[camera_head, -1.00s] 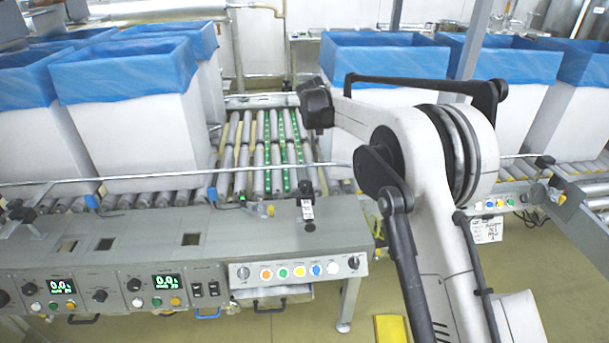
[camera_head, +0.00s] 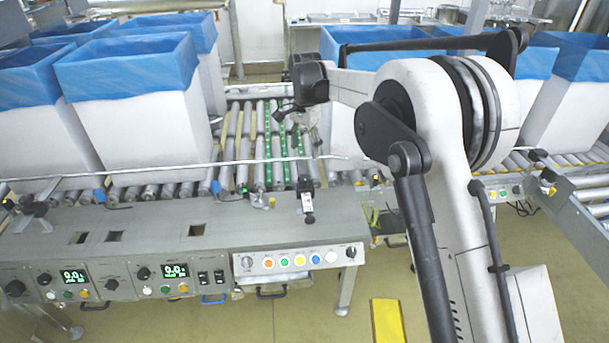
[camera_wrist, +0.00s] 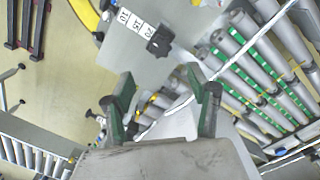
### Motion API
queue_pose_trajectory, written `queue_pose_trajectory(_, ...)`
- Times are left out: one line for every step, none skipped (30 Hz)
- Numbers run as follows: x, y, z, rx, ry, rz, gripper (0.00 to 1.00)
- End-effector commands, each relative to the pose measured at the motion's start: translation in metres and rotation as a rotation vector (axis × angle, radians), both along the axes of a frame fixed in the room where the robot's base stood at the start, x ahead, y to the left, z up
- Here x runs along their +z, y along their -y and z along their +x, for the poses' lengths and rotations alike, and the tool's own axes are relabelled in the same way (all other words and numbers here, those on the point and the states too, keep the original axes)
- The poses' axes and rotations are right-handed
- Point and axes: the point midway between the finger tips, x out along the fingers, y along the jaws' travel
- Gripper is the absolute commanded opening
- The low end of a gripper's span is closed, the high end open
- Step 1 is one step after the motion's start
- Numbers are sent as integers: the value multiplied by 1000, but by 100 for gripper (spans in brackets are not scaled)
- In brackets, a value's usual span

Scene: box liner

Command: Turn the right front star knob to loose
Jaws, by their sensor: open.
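A black star knob (camera_head: 305,186) sits on a bracket with a white scale strip on the grey front ledge, near the right end of the long guide rail. In the wrist view the black knob (camera_wrist: 160,40) shows beside white number labels on a grey plate. My gripper (camera_wrist: 160,78) is open, with dark green-sided fingers spread apart. The knob appears beyond the fingertips, toward the top of that view, and nothing is between the fingers. In the head view my gripper (camera_head: 288,107) is small and dark, above the roller conveyor and farther back than the knob.
White boxes with blue liners (camera_head: 130,120) stand left on the conveyor. The long guide rail (camera_head: 180,166) crosses in front of them. The control panel (camera_head: 298,261) with coloured buttons is below the ledge. Another black knob (camera_head: 538,155) is at right. Bare rollers (camera_head: 260,150) lie beneath my gripper.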

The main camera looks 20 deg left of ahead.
Motion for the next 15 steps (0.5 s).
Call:
queue_pose_trajectory(-10, 0, 0, 0, 0, 0, 54)
queue_pose_trajectory(-16, 0, 0, 1, 1, 0, 54)
queue_pose_trajectory(-24, 0, 0, 1, 1, 0, 54)
queue_pose_trajectory(-29, 0, 0, 1, 1, 0, 54)
queue_pose_trajectory(-35, 0, 0, 1, 1, 0, 54)
queue_pose_trajectory(-42, 0, 0, 1, 1, 1, 54)
queue_pose_trajectory(-48, 0, 0, 1, 1, 1, 54)
queue_pose_trajectory(-53, 0, 0, 1, 1, 1, 54)
queue_pose_trajectory(-61, 0, 0, 1, 2, 0, 54)
queue_pose_trajectory(-66, 0, 1, 2, 2, 0, 54)
queue_pose_trajectory(-71, 0, 1, 2, 2, 0, 54)
queue_pose_trajectory(-78, 0, 0, 2, 2, 0, 54)
queue_pose_trajectory(-83, 0, 0, 2, 2, 0, 54)
queue_pose_trajectory(-87, 0, 1, 2, 2, 0, 54)
queue_pose_trajectory(-92, 0, 1, 2, 2, 0, 54)
